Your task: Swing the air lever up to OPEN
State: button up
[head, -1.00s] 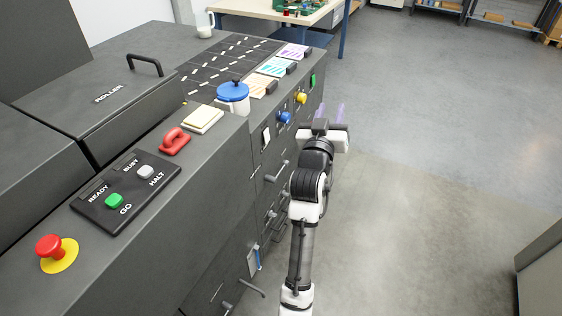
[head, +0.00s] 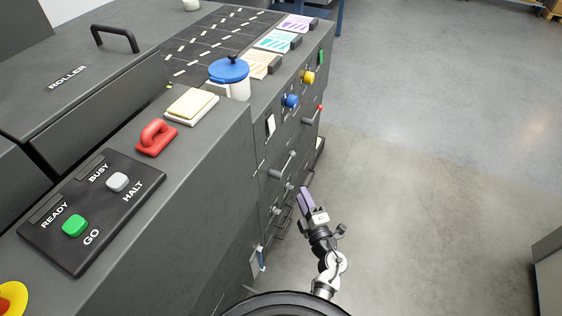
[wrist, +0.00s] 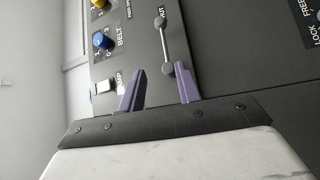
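My gripper (head: 306,200) is low in front of the machine's dark front panel. No label reading AIR or OPEN is legible, so I cannot tell for sure which lever is the air lever. A small blue lever (head: 262,258) on a pale plate sits low on the front, left of and below my gripper in the head view.
The front also carries a blue knob (head: 290,101), a yellow knob (head: 308,77), a red-tipped lever (head: 319,107) and several grey handles (head: 283,167). The wrist view shows a BELT knob (wrist: 103,41) and FREE/LOCK lettering (wrist: 312,28). The floor (head: 430,180) to the right is clear.

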aim_at(287, 162)
jog(key=x, duration=0.4)
jog(key=p+x, duration=0.1)
jog(key=x, duration=0.4)
jog(key=f+x, duration=0.1)
jog(key=x, duration=0.4)
jog(key=shift+w, duration=0.2)
grip_shut()
